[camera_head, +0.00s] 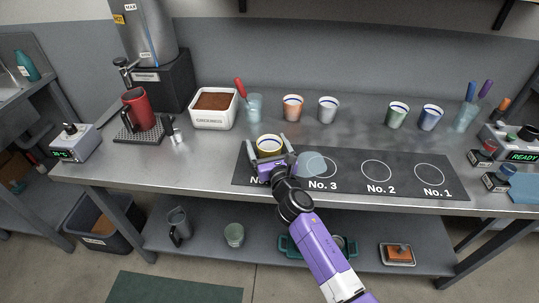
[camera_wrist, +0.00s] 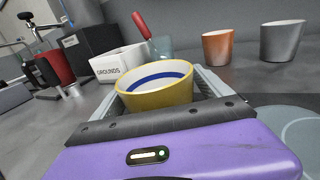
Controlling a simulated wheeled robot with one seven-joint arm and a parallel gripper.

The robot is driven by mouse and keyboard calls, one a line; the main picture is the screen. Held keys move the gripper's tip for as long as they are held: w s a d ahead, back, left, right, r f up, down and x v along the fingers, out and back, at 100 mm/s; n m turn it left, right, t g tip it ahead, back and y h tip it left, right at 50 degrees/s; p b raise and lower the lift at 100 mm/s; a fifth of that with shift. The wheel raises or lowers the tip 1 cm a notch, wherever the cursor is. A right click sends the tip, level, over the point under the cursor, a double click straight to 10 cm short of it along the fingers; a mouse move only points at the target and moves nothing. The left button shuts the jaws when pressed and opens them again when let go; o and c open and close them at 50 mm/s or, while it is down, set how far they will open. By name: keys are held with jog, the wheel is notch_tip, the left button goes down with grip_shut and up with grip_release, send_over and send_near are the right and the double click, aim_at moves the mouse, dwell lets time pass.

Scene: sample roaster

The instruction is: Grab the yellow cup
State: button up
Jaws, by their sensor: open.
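The yellow cup (camera_head: 269,145) stands upright on the steel counter at the back left of the dark numbered mat, white inside with a blue band. In the wrist view the yellow cup (camera_wrist: 157,86) sits between the fingers of my gripper (camera_wrist: 158,88), one on each side. My gripper (camera_head: 268,148) is open around the cup. The cup's lower part is hidden behind the gripper body in the wrist view. I cannot tell whether either finger touches it.
An orange cup (camera_head: 293,107) and a grey cup (camera_head: 328,109) stand behind. A white grounds bin (camera_head: 214,122) is to the left. A pale translucent disc (camera_head: 311,163) lies right of my gripper. The mat (camera_head: 345,188) is otherwise clear near No. 2 and No. 1.

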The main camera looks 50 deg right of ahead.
aim_at(267, 149)
jog(key=c, duration=1.7)
jog(key=shift+r, duration=0.1)
notch_tip(267, 149, up, 20)
jog(key=p, duration=1.6)
